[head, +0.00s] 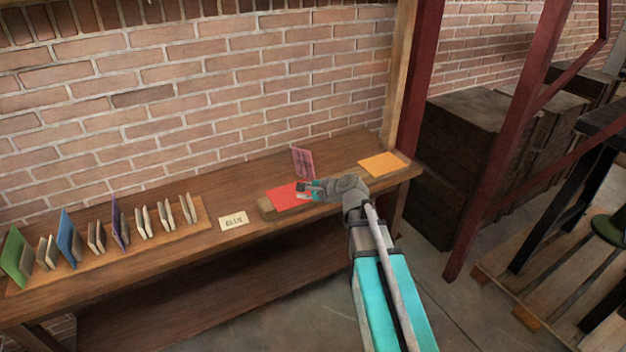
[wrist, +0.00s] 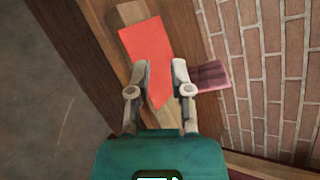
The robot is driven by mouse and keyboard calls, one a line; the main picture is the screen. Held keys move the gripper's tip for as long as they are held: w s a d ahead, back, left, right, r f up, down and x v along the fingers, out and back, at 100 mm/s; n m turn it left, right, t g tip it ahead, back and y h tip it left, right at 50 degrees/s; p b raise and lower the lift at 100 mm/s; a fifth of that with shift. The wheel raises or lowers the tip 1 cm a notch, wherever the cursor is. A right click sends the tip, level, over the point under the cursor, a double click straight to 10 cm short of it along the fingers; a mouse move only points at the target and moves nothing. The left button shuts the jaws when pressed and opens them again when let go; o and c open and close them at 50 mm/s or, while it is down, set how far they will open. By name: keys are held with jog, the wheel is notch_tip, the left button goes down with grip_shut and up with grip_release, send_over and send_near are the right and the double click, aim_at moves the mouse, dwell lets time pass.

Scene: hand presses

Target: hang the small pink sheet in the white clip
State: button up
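A small pink sheet (head: 303,163) with darker markings stands upright at the back of the bench; its edge also shows right of my fingers in the wrist view (wrist: 211,76). A red sheet (head: 284,197) lies flat on a low wooden block. My gripper (head: 306,190) is open and empty above the red sheet, in front of the pink one. In the wrist view the red sheet (wrist: 147,45) reaches between the parted fingers. Several pale clips (head: 143,221) stand in a row on a board at the left; I cannot tell which is the white one.
Green (head: 17,256), blue (head: 69,238) and purple (head: 119,221) sheets stand upright among the clips. A lettered card (head: 233,222) lies between the board (head: 205,214) and the block (head: 266,208). An orange sheet (head: 384,163) lies at the right end. A brick wall backs the bench.

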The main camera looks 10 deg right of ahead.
jog(key=w+d+f+m+t+h+b, duration=0.1)
jog(key=w+d+f+m+t+b, duration=0.1)
jog(key=m, duration=0.6)
jog(key=w+d+f+m+t+h+b, duration=0.1)
jog(key=w+d+f+m+t+b, duration=0.2)
jog(key=b, duration=0.7)
jog(key=w+d+m+t, duration=0.2)
jog(key=w+d+m, duration=0.2)
jog(key=w+m, duration=0.1)
jog(key=shift+d+f+t+h+b, duration=0.3)
jog(key=shift+b, duration=0.1)
jog(key=shift+w, duration=0.2)
jog(key=shift+x, duration=4.85)
grip_shut()
notch_tip(320, 180, up, 8)
jog(key=p, duration=0.7)
jog(key=shift+f+p, duration=0.25)
jog(key=shift+p, duration=0.05)
